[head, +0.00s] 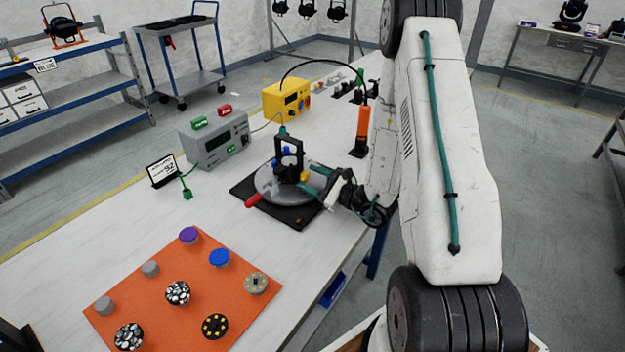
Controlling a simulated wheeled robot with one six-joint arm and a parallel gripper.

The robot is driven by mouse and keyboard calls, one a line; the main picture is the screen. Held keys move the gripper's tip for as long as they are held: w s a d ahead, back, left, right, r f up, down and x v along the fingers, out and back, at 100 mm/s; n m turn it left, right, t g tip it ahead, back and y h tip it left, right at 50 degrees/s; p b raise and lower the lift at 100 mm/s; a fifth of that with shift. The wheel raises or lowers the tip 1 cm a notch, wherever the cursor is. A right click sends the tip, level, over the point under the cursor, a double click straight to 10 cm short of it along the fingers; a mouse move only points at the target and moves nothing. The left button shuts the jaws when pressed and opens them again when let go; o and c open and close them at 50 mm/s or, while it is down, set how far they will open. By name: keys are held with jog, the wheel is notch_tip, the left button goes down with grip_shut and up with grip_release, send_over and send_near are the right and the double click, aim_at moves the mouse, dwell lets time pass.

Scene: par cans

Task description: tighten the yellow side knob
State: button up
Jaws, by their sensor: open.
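A black upright bracket (290,150) stands on a round grey turntable (270,186) with a red handle (252,201). The yellow side knob (304,176) is low on the bracket's right side, small in the head view. Blue parts (286,150) show on the bracket. My gripper (312,178) reaches in from the right over the turntable. Its fingers are open, with the tips close to the yellow knob. I cannot tell whether they touch it or lie around it.
The turntable sits on a black base (297,217) near the table's right edge. Behind are a grey meter box (215,142), a yellow box (286,100) and an orange tool (363,122) in a stand. An orange mat (180,285) with several round parts lies in front.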

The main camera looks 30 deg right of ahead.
jog(key=c, duration=1)
jog(key=shift+m, duration=0.3)
jog(key=m, duration=0.8)
jog(key=shift+d+m, duration=0.1)
jog(key=shift+m, duration=0.2)
jog(key=o, duration=1)
